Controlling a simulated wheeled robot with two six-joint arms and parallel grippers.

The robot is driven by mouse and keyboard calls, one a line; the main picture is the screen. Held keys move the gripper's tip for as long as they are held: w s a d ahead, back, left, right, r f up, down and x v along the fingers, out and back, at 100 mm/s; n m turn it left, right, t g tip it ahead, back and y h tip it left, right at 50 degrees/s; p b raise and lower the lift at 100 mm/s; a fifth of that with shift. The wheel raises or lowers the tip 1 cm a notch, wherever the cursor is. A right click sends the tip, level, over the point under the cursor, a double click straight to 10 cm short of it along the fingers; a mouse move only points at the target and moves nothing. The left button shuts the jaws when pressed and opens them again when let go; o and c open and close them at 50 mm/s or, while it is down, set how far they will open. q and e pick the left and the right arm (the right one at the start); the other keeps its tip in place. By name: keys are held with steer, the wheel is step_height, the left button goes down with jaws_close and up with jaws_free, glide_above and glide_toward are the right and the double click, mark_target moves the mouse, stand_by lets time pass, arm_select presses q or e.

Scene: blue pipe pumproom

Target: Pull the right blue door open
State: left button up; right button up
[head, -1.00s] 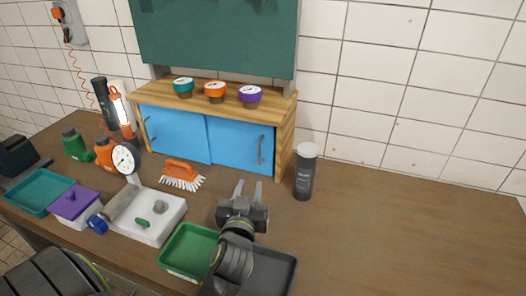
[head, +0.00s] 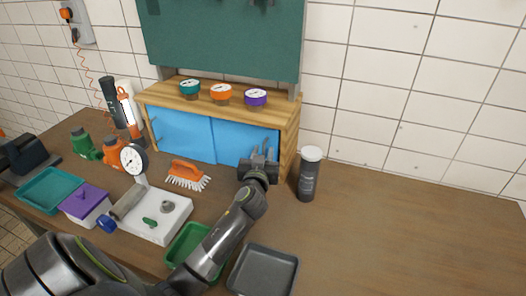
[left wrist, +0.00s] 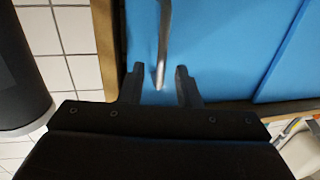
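The right blue door (head: 232,139) is flat in the front of a wooden cabinet and looks closed. My left gripper (head: 264,153) is in front of the door's right part and hides its handle in the head view. In the left wrist view the door (left wrist: 220,35) fills the middle, and its grey metal handle (left wrist: 163,45) reaches down between the two fingers (left wrist: 161,85). The fingers are open, one on each side of the handle, with gaps visible. The left blue door (head: 180,133) also looks closed. My right gripper is not in view.
A dark canister with a white lid (head: 308,175) stands close to the right of the gripper. An orange brush (head: 186,174) lies before the cabinet. A dark grey tray (head: 262,270) and a green tray (head: 183,246) are nearer. The table's right side is clear.

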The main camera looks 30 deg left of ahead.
arm_select(q)
steer(key=shift+w+a, duration=0.1)
steer(key=shift+w, duration=0.1)
steer(key=c, duration=0.6)
jaws_close()
